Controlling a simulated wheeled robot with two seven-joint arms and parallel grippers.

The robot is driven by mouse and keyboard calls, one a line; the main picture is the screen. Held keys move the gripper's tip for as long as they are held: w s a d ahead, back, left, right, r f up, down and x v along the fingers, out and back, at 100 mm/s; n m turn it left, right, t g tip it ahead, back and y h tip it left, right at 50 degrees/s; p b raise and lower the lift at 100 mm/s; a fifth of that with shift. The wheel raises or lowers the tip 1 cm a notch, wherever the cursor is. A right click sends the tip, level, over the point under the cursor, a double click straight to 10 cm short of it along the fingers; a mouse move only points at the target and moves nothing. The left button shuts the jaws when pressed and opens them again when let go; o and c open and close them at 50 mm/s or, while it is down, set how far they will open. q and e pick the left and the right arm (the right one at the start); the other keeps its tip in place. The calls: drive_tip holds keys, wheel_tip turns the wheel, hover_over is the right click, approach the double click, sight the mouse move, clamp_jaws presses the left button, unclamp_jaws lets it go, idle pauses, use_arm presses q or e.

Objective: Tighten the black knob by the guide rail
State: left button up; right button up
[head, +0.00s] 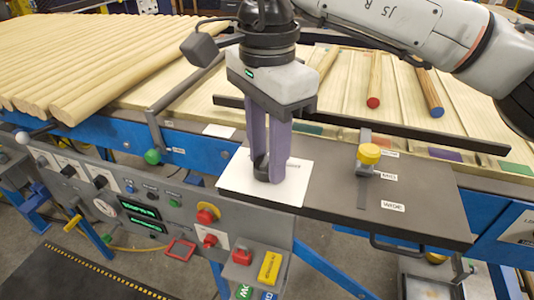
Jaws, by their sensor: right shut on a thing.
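The black knob (261,168) stands on a white sheet on the dark plate beside the rail. My right gripper (268,170) points straight down over it, with its two purple fingers shut on the knob's sides. The fingers hide part of the knob. The dark guide rail (430,140) runs behind the plate, along the edge of the wooden bed. My left gripper does not show.
A yellow knob (369,153) stands on the plate to the right, by labels reading MID and WIDE. The control panel (130,205) with switches and a red knob (207,213) is below left. Turned wooden rods (110,65) lie at upper left.

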drive_tip(key=m, duration=0.4)
drive_tip(key=shift+m+b, duration=0.3)
drive_tip(key=shift+b, duration=0.05)
drive_tip(key=m, duration=0.4)
drive_tip(key=shift+b, duration=0.35)
drive_tip(key=shift+m, duration=0.3)
drive_tip(key=o, duration=1)
drive_tip(key=shift+o, duration=0.2)
wheel_tip(320, 180, up, 10)
drive_tip(key=shift+r+p, duration=0.2)
drive_tip(key=shift+p, duration=0.25)
